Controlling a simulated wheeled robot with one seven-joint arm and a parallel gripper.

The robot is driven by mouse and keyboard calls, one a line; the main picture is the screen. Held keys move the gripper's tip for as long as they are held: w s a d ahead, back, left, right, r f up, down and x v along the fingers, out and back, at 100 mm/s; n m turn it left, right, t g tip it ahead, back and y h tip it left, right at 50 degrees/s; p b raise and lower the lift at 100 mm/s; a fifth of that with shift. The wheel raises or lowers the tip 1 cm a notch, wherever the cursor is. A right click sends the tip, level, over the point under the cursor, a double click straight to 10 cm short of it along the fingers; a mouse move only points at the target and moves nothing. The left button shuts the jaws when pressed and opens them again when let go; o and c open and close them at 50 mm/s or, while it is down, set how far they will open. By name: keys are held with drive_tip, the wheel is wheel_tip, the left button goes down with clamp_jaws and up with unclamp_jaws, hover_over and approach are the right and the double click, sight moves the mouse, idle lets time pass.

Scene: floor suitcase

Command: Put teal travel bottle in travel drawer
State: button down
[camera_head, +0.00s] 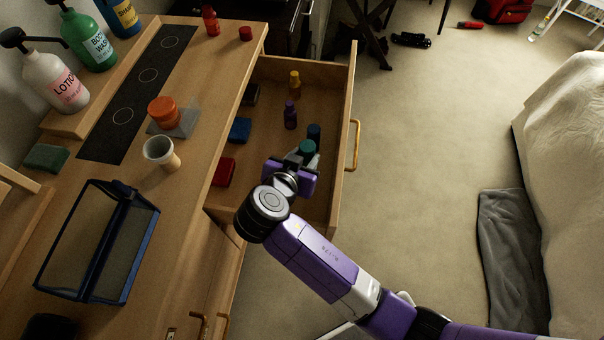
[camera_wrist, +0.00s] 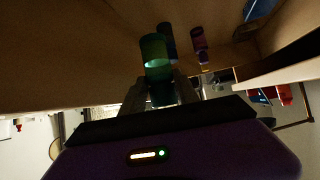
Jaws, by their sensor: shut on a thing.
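The teal travel bottle (camera_head: 306,147) is between the fingers of my gripper (camera_head: 303,163), over the open drawer. In the wrist view the teal bottle (camera_wrist: 155,55) stands up from between the fingertips of my gripper (camera_wrist: 160,92), which is shut on it. The open travel drawer (camera_head: 334,90) is wooden with a brass handle on its right side. My wrist hides the bottle's lower part, so I cannot tell whether it touches the drawer floor.
In the drawer are a dark blue bottle (camera_head: 314,132), a purple bottle (camera_head: 290,115), a yellow bottle (camera_head: 295,82), a blue item (camera_head: 240,130) and a red item (camera_head: 223,171). A cup (camera_head: 160,152) and a blue-edged clear case (camera_head: 98,240) stand on the counter.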

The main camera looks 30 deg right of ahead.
wheel_tip(320, 180, down, 10)
drive_tip(key=shift+f, duration=0.2)
idle(0.3)
drive_tip(key=c, duration=0.9)
unclamp_jaws()
drive_tip(key=v, duration=1.2)
drive_tip(key=shift+b, duration=0.35)
drive_tip(key=shift+w, duration=0.1)
